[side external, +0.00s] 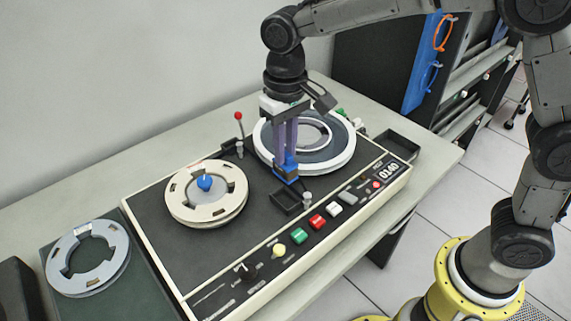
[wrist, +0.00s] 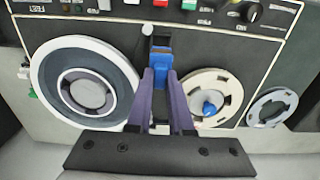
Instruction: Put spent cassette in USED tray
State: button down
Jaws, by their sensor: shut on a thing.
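My gripper (side external: 288,155) points down over the tape deck between the two reels. Its purple fingers are shut on a small blue cassette (side external: 286,174), low over the deck beside a small dark open bay (side external: 280,202). In the wrist view the cassette (wrist: 162,58) shows between the fingertips (wrist: 160,74). I cannot tell if it touches the deck or bay. A dark open tray (side external: 412,150) sits on the table past the deck's right end. No USED label is readable.
A white-rimmed reel (side external: 345,160) stands close right of my gripper, a cream reel (side external: 180,212) with a blue hub left. A red-knobbed lever (side external: 239,131) rises behind. Coloured buttons (side external: 317,221) line the front. A loose reel (side external: 75,278) lies at far left.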

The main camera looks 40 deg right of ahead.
jog(key=shift+w+d+r+m, duration=0.15)
jog(key=shift+d+r, duration=0.15)
jog(key=shift+r, duration=0.2)
jog(key=shift+w+d+r+m, duration=0.15)
jog(key=shift+d+r, duration=0.1)
jog(key=shift+r, duration=0.25)
jog(key=w+d+m, duration=0.2)
jog(key=d+m, duration=0.2)
jog(key=d, duration=0.5)
jog(key=w+d+m, duration=0.2)
jog(key=d+m, duration=0.3)
jog(key=d, duration=0.5)
jog(key=s+d+m, duration=0.3)
jog(key=d+m, duration=0.1)
jog(key=d, duration=0.5)
jog(key=s+d+m, duration=0.2)
jog(key=d+m, duration=0.3)
jog(key=d, duration=0.5)
notch_tip(320, 180, down, 13)
jog(key=shift+a+n, duration=0.3)
jog(key=shift+a, duration=0.05)
jog(key=shift+f, duration=2.55)
jog(key=c, duration=0.7)
grip_release()
jog(key=shift+c, duration=1.1)
